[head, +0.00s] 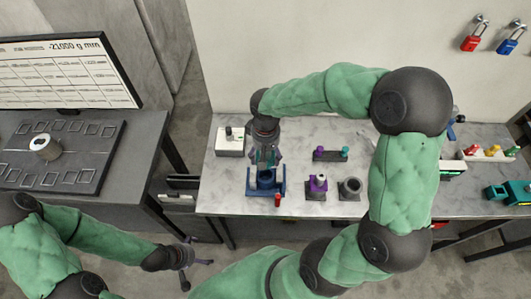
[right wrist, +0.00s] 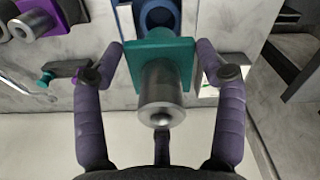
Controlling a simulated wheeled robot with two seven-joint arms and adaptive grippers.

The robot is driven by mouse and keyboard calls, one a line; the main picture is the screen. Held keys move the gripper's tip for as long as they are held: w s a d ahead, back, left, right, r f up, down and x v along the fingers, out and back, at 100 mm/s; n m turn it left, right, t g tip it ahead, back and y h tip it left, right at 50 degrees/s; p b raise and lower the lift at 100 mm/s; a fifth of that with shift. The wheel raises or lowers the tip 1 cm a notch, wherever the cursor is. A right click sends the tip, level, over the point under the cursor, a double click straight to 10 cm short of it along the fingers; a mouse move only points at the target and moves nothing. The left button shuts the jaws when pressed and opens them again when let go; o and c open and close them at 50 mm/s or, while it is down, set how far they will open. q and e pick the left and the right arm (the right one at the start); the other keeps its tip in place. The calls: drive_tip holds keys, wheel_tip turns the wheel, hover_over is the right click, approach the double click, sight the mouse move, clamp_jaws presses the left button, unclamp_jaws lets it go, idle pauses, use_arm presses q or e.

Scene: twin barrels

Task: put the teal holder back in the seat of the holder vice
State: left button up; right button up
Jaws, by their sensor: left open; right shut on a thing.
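The teal holder (right wrist: 135,62), with a steel cylinder on it, is between the fingers of my right gripper (right wrist: 160,58) in the right wrist view. My right gripper (head: 266,154) is shut on it, above the holder vice (head: 281,188) in the head view. The blue vice, with its round seat, also shows just beyond the teal holder in the right wrist view (right wrist: 126,22). The holder's lower end is hidden, so I cannot tell if it touches the seat. My left gripper (head: 187,266) is open and empty, low in front of the tables.
A purple holder on a stand (head: 317,184), a dark round socket (head: 350,187) and a small rack (head: 330,154) stand right of the vice. A white box (head: 230,142) stands left of it. A gap separates the marble table from the dark table (head: 135,150).

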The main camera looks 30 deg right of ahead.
drive_tip(key=shift+f+b, duration=2)
drive_tip(key=shift+f, duration=0.7)
drive_tip(key=shift+f+b, duration=2.05)
drive_tip(key=shift+f, duration=0.4)
drive_tip(key=o, duration=1.5)
drive_tip(key=shift+c, duration=0.2)
wheel_tip(320, 180, up, 12)
drive_tip(key=shift+s+f, duration=0.1)
